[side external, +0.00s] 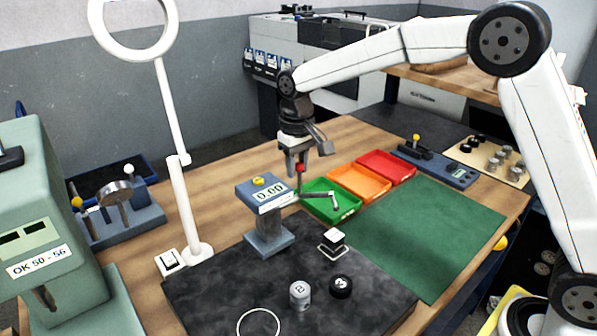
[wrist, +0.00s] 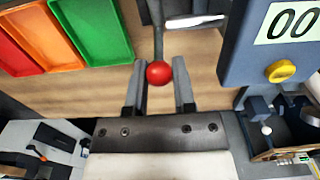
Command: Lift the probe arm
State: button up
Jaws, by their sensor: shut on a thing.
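The gauge (side external: 268,195) stands on the dark mat, its display reading 0.00 and a yellow button on top. It also shows at the upper right of the wrist view (wrist: 235,60). The probe arm (side external: 318,193), a thin grey rod, reaches out to the right of the gauge head; part of it shows in the wrist view (wrist: 158,30). Its red ball knob (wrist: 159,72) sits between my fingertips. My gripper (side external: 298,166) points down beside the gauge head, shut on the red knob (side external: 299,168). The fingers partly hide the knob in the side view.
Green (side external: 330,201), orange (side external: 359,182) and red (side external: 386,166) trays lie behind. A numbered grey cylinder (side external: 300,295), a black puck (side external: 341,287) and a white-topped black block (side external: 333,238) stand on the dark mat (side external: 215,290). A lamp (side external: 180,205) rises at left. The green mat (side external: 425,235) is clear.

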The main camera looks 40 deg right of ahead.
jog(key=shift+w, duration=0.2)
jog(key=shift+w+f, duration=0.15)
jog(key=shift+w, duration=0.5)
jog(key=o, duration=0.5)
jog(key=shift+c, duration=0.2)
notch_tip(320, 180, up, 9)
dwell(1.4)
dwell(0.3)
